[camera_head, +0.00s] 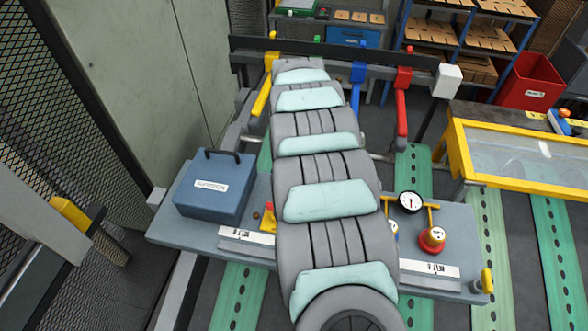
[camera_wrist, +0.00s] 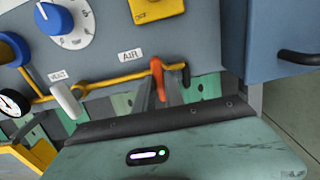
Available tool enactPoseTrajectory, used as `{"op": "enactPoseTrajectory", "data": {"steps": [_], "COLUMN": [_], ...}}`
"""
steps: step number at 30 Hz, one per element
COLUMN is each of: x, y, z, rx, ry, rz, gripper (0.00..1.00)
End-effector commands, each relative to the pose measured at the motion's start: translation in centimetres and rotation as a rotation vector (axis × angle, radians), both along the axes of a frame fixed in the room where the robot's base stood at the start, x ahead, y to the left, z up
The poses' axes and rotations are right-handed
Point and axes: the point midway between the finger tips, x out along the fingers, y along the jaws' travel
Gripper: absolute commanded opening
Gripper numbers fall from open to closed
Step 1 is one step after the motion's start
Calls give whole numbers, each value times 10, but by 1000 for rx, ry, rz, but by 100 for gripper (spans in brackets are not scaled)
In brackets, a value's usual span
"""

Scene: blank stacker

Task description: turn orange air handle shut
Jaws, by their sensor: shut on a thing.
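The orange air handle (camera_wrist: 157,72) shows in the wrist view, on a yellow pipe (camera_wrist: 115,77) below an upside-down AIR label (camera_wrist: 131,55). It points down in the picture, across the pipe. My gripper (camera_wrist: 162,92) comes up from the dark edge of its teal housing, its grey fingers partly hidden. The fingers are on both sides of the handle's lower end and shut on it. A white handle (camera_wrist: 67,100) hangs from the same pipe to the left. In the head view my own arm hides the gripper and the orange handle.
A blue box (camera_head: 213,185) with a black handle stands on the bench at left. A gauge (camera_head: 411,201) and a red knob (camera_head: 432,238) are right of my arm. A blue dial (camera_wrist: 55,18) is near the pipe. A rail with coloured levers crosses the back.

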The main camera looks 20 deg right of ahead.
Motion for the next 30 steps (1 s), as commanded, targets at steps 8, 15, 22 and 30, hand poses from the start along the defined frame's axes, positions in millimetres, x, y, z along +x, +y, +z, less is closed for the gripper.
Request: {"op": "enactPoseTrajectory", "data": {"steps": [8,15,22,30], "x": [0,0,0,0], "y": [0,0,0,-1], "z": [0,0,0,17], "rx": [0,0,0,-1], "ry": [-1,0,0,1], "rz": [-3,-2,-1,-1], "gripper": [0,29,35,35]}}
